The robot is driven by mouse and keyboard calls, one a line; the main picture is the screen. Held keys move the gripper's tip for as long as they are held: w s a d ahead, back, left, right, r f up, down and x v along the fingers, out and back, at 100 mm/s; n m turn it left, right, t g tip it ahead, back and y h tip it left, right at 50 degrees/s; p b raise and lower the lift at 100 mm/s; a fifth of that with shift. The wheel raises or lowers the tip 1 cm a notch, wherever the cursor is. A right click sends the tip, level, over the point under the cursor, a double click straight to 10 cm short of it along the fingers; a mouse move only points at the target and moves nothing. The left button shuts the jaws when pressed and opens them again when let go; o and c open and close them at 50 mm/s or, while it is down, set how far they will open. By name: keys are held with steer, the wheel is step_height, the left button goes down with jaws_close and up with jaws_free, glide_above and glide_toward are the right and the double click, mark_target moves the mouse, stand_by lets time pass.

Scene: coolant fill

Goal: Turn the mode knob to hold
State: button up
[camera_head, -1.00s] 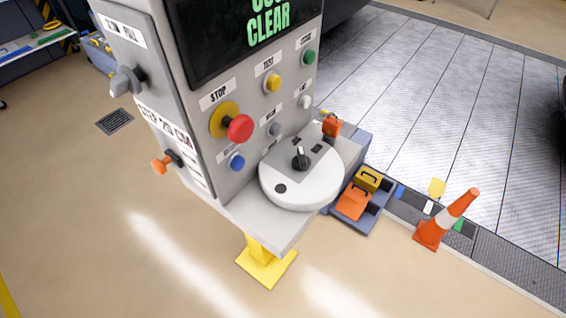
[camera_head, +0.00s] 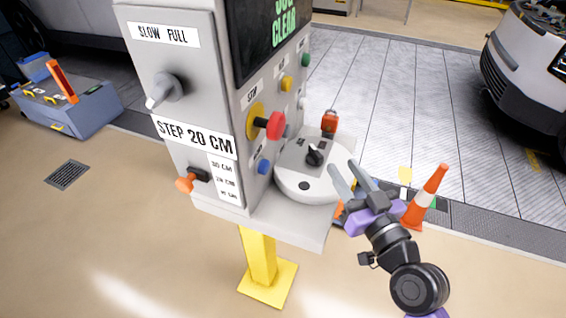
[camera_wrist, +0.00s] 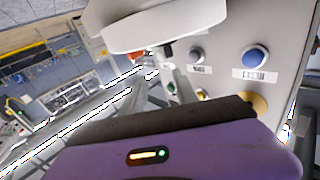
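A black knob (camera_head: 315,155) stands on a round white dial (camera_head: 290,183) on the console shelf. The labels on the dial are too small to read. A grey knob (camera_head: 165,90) sits on the console's side panel under a "SLOW FULL" label; its pointer is tilted down to the left. I cannot tell from lettering which is the mode knob. My gripper (camera_head: 346,168) is just right of the dial, apart from the black knob, its fingers spread and empty. In the wrist view, a white rounded body, apparently the dial (camera_wrist: 165,28), shows from below at the top.
A red button (camera_head: 275,125) and a blue button (camera_head: 263,166) stick out from the console face; the blue one also shows in the wrist view (camera_wrist: 255,57). An orange-handled lever (camera_head: 186,183) juts from the side panel. A cone (camera_head: 427,195) is at right.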

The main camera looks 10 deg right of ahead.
mark_target(321, 158)
steer(key=shift+s+a+f+n+y, duration=0.1)
steer(key=shift+a+f+n+y, duration=0.4)
steer(key=shift+a, duration=0.4)
steer(key=shift+a+f, duration=0.1)
steer(key=shift+a, duration=0.05)
steer(key=w, duration=0.2)
steer(key=w+p, duration=0.1)
steer(key=w, duration=0.1)
steer(key=w+a+p, duration=0.1)
steer(key=w, duration=0.1)
steer(key=shift+w, duration=0.85)
jaws_close()
